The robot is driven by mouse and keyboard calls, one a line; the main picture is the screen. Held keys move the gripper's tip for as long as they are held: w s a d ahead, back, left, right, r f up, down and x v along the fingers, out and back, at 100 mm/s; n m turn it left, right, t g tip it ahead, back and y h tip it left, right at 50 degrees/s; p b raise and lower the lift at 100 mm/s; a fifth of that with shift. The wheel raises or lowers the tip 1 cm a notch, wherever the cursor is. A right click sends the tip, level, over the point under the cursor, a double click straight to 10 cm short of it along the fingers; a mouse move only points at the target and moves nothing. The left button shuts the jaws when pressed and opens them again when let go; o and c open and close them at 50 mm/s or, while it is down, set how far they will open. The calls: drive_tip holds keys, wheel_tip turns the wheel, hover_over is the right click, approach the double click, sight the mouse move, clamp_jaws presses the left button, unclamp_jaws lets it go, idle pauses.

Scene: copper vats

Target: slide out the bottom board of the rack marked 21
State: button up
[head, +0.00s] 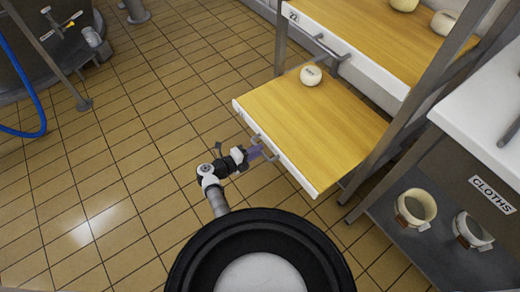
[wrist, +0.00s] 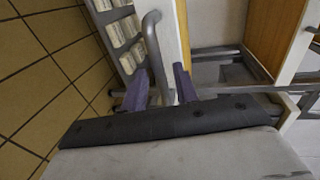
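The bottom board (head: 310,125) of the rack is yellow wood with a white front edge. In the head view it sticks out well past the rack's legs. A pale round cheese (head: 311,76) sits at its far corner. A grey bar handle (head: 266,156) is on its front edge; in the wrist view the handle (wrist: 155,50) runs between my purple fingers.
A white-topped counter (head: 480,120) marked CLOTHS stands at the right, with two round tubs (head: 415,207) on its lower shelf. A vat (head: 50,40) and a blue hose (head: 25,133) are at the upper left. The tiled floor (head: 110,170) left of the board is clear.

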drive_tip(key=shift+x, duration=1.1)
clamp_jaws()
